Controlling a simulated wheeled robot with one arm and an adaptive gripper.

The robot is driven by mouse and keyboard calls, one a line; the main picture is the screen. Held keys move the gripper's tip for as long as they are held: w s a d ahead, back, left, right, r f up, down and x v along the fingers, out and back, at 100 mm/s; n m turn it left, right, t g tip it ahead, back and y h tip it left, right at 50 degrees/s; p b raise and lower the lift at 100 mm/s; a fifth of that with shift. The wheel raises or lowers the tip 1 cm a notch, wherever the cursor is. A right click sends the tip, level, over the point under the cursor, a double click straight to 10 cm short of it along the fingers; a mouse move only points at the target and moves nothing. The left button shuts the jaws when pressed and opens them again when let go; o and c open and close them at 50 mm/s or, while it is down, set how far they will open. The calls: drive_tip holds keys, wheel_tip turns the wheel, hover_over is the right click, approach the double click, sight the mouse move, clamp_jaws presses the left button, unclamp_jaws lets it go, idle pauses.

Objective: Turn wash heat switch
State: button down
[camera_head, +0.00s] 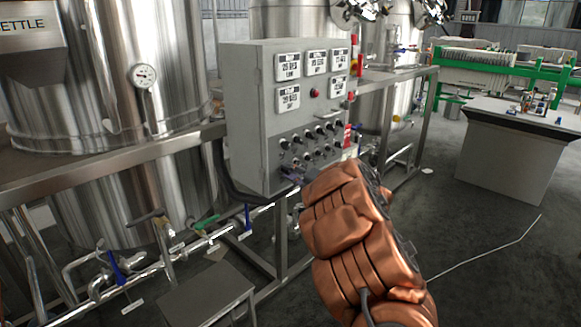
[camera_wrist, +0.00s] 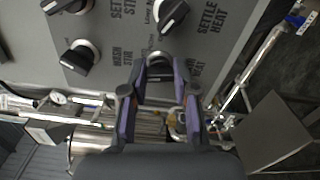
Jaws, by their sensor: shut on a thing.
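The grey control panel (camera_head: 250,120) carries rows of black knobs. In the wrist view, the knob taken as the wash heat switch (camera_wrist: 157,62) is the lowest one at the middle, with a partly hidden label to its right. My gripper (camera_wrist: 159,75) has its two purple-edged fingers on either side of this knob and is shut on it.
Other knobs sit close by, one at lower left (camera_wrist: 79,57) and one at upper right (camera_wrist: 172,16). Pipes with valves run below the panel. Steel tanks (camera_head: 95,80) stand at left. A grey cabinet (camera_head: 515,150) stands at right, with open floor before it.

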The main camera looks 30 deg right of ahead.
drive_tip(key=m+p, duration=0.4)
drive_tip(key=m, duration=0.2)
idle(0.6)
drive_tip(key=c, duration=0.9)
unclamp_jaws()
drive_tip(key=v, duration=1.2)
